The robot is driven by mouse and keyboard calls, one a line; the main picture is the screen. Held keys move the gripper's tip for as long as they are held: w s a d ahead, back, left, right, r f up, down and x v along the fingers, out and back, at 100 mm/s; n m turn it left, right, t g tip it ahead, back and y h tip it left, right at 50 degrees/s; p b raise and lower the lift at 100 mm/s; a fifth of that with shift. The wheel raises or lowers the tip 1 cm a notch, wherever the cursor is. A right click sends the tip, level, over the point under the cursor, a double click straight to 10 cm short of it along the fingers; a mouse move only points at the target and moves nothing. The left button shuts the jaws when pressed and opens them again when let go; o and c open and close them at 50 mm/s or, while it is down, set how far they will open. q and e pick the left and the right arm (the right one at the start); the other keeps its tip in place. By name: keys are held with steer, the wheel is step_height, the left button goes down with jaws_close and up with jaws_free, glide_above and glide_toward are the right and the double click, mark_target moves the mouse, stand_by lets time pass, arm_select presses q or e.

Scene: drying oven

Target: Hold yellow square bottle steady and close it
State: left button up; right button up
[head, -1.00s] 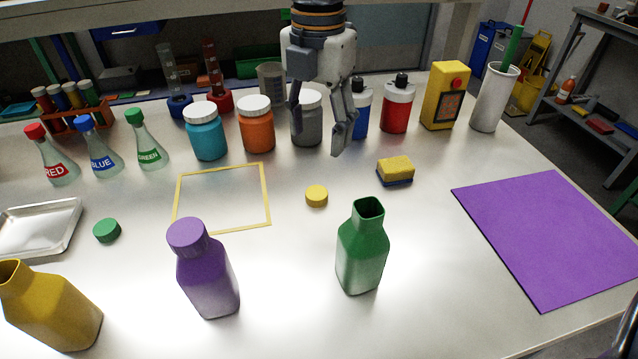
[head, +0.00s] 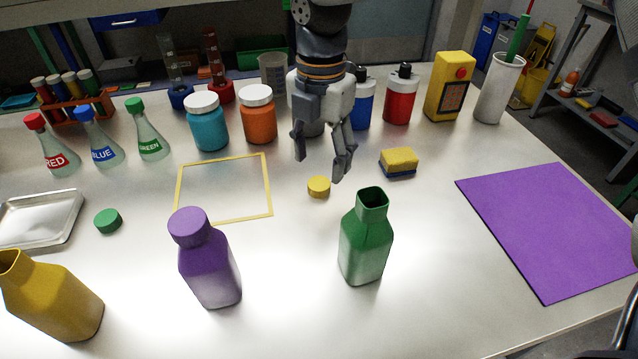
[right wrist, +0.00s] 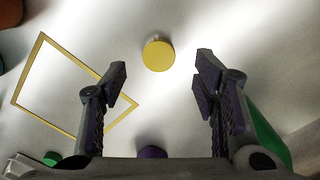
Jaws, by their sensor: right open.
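The yellow square bottle (head: 52,305) stands without a cap at the front left of the bench in the head view. The yellow cap (head: 318,187) lies on the bench near the middle. My right gripper (head: 320,170) is open and empty, with its fingers pointing down above and just behind the yellow cap. In the right wrist view the yellow cap (right wrist: 158,54) shows ahead of and between the two open fingers (right wrist: 163,80), apart from both. My left gripper is not in view.
A capped purple bottle (head: 208,265) and an open green bottle (head: 366,245) stand at the front. A green cap (head: 108,221), metal tray (head: 38,220), sponge (head: 398,162) and purple mat (head: 550,230) lie around. Jars and flasks line the back.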

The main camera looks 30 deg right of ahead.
mark_target(319, 183)
step_height(319, 183, down, 5)
steer(key=shift+a+r, duration=0.1)
steer(key=shift+a, duration=0.05)
steer(key=c, duration=0.8)
